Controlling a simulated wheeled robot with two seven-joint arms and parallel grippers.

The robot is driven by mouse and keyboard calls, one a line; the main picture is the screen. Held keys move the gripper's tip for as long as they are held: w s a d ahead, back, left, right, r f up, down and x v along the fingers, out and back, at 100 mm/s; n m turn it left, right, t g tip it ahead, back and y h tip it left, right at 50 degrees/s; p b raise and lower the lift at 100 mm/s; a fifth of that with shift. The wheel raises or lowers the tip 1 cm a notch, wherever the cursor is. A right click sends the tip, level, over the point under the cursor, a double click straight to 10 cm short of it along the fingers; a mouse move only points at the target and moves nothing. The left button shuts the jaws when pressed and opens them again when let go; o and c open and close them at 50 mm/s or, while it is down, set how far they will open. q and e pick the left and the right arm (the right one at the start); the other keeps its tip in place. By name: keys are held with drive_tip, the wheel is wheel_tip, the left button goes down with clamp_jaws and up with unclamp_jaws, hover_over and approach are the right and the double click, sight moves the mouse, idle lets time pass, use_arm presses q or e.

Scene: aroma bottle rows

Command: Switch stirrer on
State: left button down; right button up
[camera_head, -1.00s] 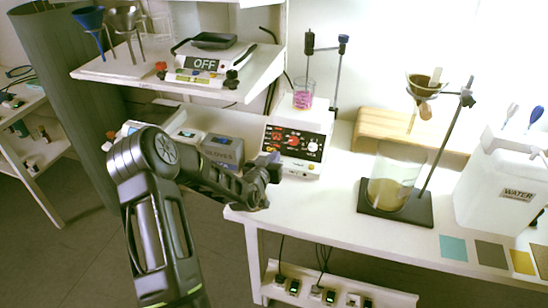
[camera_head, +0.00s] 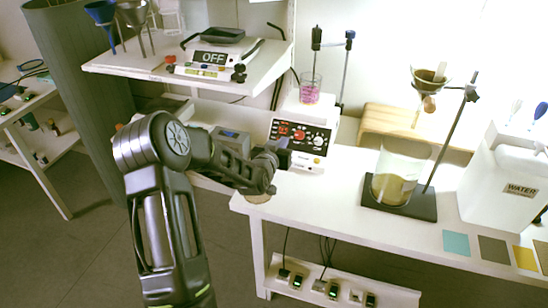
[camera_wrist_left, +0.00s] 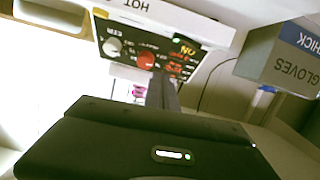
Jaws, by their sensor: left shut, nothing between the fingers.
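The stirrer is a white device with a black front panel (camera_head: 302,135), standing on the bench below the shelf. A beaker of pink liquid (camera_head: 310,90) sits on its top. In the left wrist view the panel (camera_wrist_left: 150,52) appears upside down, with a red knob (camera_wrist_left: 147,58), a pale knob, a green light and yellow and red lettering. My left gripper (camera_head: 280,160) is shut and empty, just in front of the panel's lower left. Its fingers (camera_wrist_left: 162,92) point at the panel; I cannot tell whether they touch it. My right gripper is out of view.
A GLOVES box (camera_wrist_left: 283,60) stands beside the stirrer, partly hidden by my arm in the head view. A scale reading OFF (camera_head: 212,58) is on the shelf above. A beaker on a stand (camera_head: 400,175) and a WATER container (camera_head: 505,185) are to the right.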

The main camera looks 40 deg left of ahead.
use_arm(q)
drive_tip(key=v, duration=0.8)
drive_tip(key=shift+s+d+f+b, duration=0.2)
drive_tip(key=shift+s+b, duration=0.1)
drive_tip(key=shift+b, duration=0.15)
